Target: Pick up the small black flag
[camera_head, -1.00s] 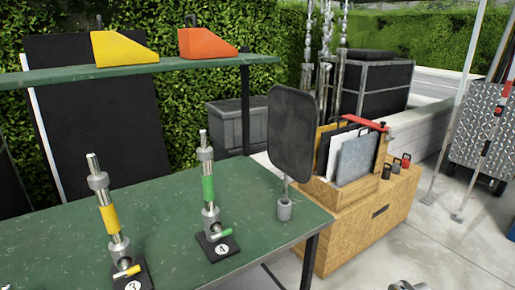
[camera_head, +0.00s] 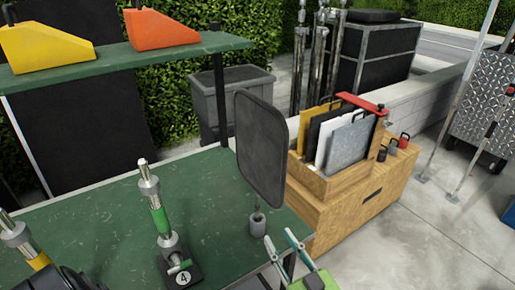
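A small black flag (camera_head: 262,148), a dark panel with rounded corners, stands upright on a thin stem in a grey holder (camera_head: 257,223) at the right edge of the green table (camera_head: 105,215).
Two stands, one marked 4 (camera_head: 165,228), rise from the table. A wooden box (camera_head: 345,205) holding several panels is to the right. A green shelf (camera_head: 110,58) carries yellow and orange wedges. A dark rounded shape covers the bottom left corner. Paved floor lies open at right.

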